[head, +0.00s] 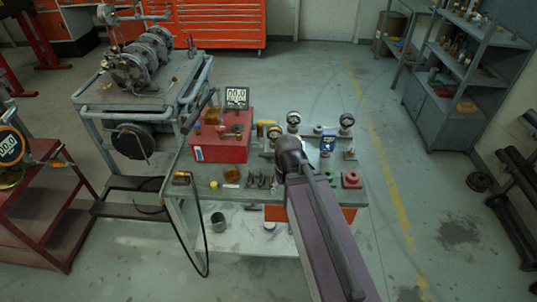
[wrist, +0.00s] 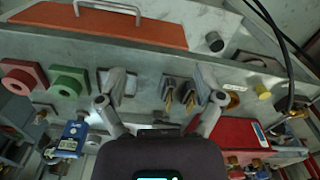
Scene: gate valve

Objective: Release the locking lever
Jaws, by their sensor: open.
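My gripper (wrist: 160,100) is open in the wrist view, its two grey fingers spread apart with nothing between them. In the head view my dark wrist hangs over the workbench (head: 210,195) and hides the fingers. A small blue valve-like unit (head: 327,143) stands at the back right of the bench. It also shows at the lower left of the wrist view (wrist: 72,138), outside the fingers. I cannot make out a locking lever for certain in either view. My arm covers part of the bench's middle.
A red box (head: 220,139) with a display stands on the bench's left. Round gauges (head: 293,119) line the back. Red (wrist: 22,77) and green blocks (wrist: 68,82) and dark tools (wrist: 180,92) sit along the front. A black cable (head: 206,235) hangs off the left side.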

